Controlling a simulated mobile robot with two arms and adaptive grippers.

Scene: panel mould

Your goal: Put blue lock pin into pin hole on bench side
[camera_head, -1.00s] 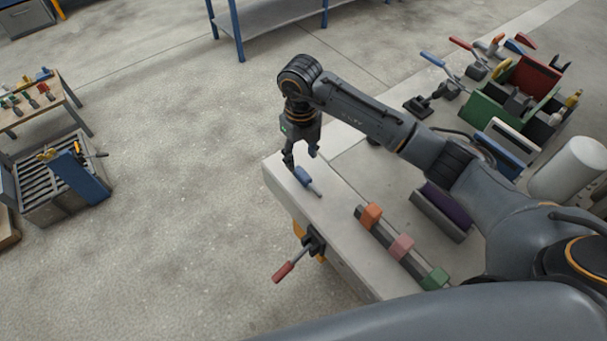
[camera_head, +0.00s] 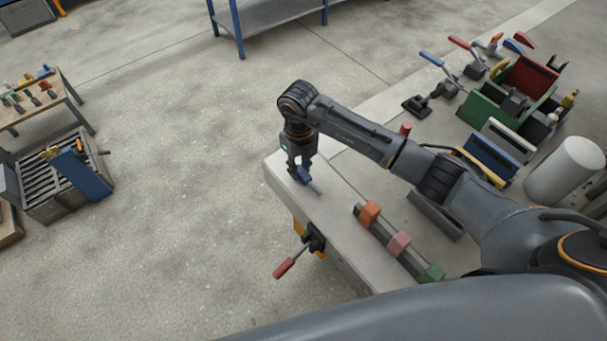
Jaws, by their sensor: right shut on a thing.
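The blue lock pin (camera_head: 303,176) is at the far left end of the pale bench (camera_head: 335,222), with its thin shank pointing toward the lower right. My right gripper (camera_head: 300,172) is shut on its blue part, close over the bench top. I cannot tell whether the pin touches the bench. The pin hole on the bench side is not visible to me. A clamp with a red handle (camera_head: 284,267) is fixed to the bench's left side. My left gripper is not in view.
A dark rail with an orange block (camera_head: 370,213), a pink block (camera_head: 399,243) and a green block (camera_head: 431,273) lies along the bench. A white cylinder (camera_head: 567,170) and coloured bins (camera_head: 515,95) stand at right.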

